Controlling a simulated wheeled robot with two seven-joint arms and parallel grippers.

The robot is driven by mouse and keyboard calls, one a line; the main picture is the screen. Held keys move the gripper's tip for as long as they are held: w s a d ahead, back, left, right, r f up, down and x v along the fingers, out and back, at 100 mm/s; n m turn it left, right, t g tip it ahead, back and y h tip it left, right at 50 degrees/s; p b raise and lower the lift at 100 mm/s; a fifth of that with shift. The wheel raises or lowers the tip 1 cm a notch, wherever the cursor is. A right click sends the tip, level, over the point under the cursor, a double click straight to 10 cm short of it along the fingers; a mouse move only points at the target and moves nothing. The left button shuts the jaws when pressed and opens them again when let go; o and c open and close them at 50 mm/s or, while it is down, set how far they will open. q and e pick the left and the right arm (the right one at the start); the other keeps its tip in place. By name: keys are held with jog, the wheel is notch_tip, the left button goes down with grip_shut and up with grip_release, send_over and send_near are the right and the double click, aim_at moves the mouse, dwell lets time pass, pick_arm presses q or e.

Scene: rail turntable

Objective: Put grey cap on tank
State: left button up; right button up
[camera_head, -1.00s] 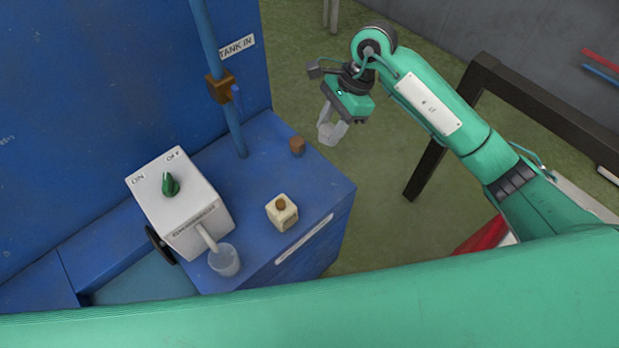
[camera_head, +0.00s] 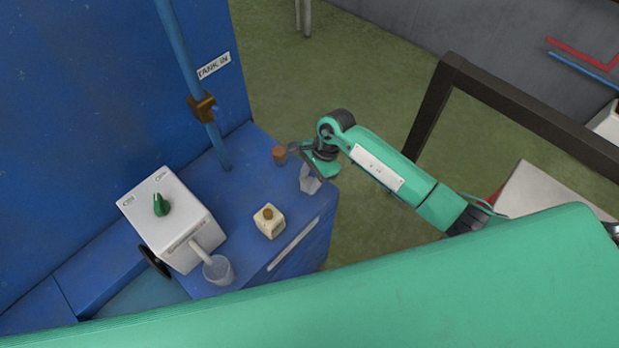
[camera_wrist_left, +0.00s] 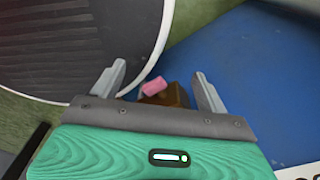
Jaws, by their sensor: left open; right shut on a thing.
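My right gripper (camera_head: 310,182) is in the head view, pointing down over or just beside the right edge of the blue bench (camera_head: 238,190). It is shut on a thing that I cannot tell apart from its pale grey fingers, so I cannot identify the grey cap. A blue wall (camera_head: 100,90) has a "TANK IN" label (camera_head: 214,66) beside a blue pipe (camera_head: 178,50). Which part is the tank's opening is unclear. My left gripper (camera_wrist_left: 158,84) is open in the left wrist view. A brown block (camera_wrist_left: 170,96) with a pink piece (camera_wrist_left: 153,86) shows beyond its fingers.
A brown cylinder (camera_head: 279,155) stands near my right gripper. A cream block (camera_head: 268,222) with a brown knob, a white box (camera_head: 172,225) with a green switch, and a clear cup (camera_head: 218,270) are on the bench. A dark frame (camera_head: 530,115) stands at right.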

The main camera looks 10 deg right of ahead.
jog(key=shift+f, duration=0.3)
jog(key=shift+f, duration=0.1)
jog(key=shift+f+b, duration=0.1)
jog(key=shift+b, duration=0.2)
jog(key=o, duration=1.1)
